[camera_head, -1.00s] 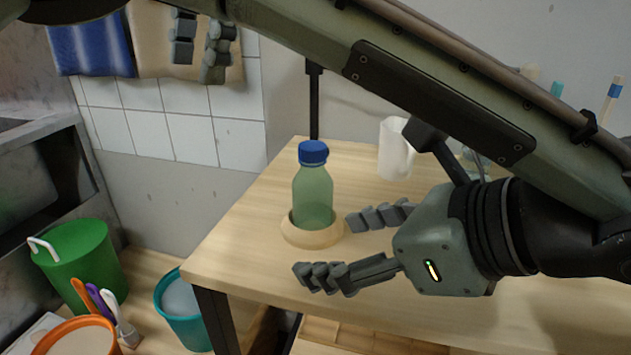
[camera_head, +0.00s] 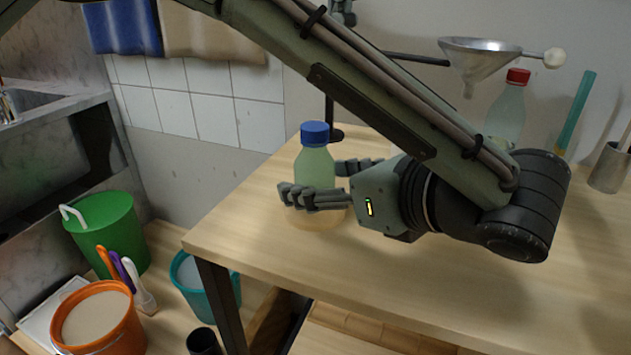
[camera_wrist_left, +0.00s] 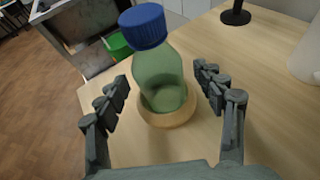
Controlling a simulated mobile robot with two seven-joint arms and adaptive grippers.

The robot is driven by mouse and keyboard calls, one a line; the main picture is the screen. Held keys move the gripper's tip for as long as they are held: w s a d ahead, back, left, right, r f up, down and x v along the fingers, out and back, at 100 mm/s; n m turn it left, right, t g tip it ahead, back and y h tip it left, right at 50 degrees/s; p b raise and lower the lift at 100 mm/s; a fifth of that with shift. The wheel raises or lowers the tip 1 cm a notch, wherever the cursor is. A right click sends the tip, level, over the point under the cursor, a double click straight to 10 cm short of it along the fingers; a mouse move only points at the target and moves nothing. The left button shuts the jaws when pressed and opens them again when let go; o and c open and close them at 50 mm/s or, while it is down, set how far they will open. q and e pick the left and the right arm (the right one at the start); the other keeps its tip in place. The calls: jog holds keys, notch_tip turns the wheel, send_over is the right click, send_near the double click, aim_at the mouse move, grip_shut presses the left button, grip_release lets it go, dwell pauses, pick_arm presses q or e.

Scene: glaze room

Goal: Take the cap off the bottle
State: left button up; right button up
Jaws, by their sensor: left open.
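The bottle (camera_head: 314,163) is translucent green and stands upright in a round wooden holder (camera_head: 318,219) near the table's left end. Its blue cap (camera_head: 315,133) is on its neck. In the left wrist view the bottle (camera_wrist_left: 159,82), the cap (camera_wrist_left: 143,25) and the holder (camera_wrist_left: 168,122) also show. My left gripper (camera_head: 315,181) is open around the bottle's body, below the cap. In the left wrist view its fingers (camera_wrist_left: 162,76) stand on either side of the bottle, with gaps visible. My right gripper is not in view.
A funnel (camera_head: 480,56) on a stand and a red-capped bottle (camera_head: 509,108) are behind my arm. A metal cup (camera_head: 609,167) stands at the right. Green (camera_head: 106,232), teal (camera_head: 214,297) and orange (camera_head: 125,339) buckets sit lower left. The table front is clear.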

pick_arm(q)
jog(key=shift+x, duration=0.85)
jog(key=shift+c, duration=0.5)
jog(key=shift+d, duration=0.1)
grip_shut()
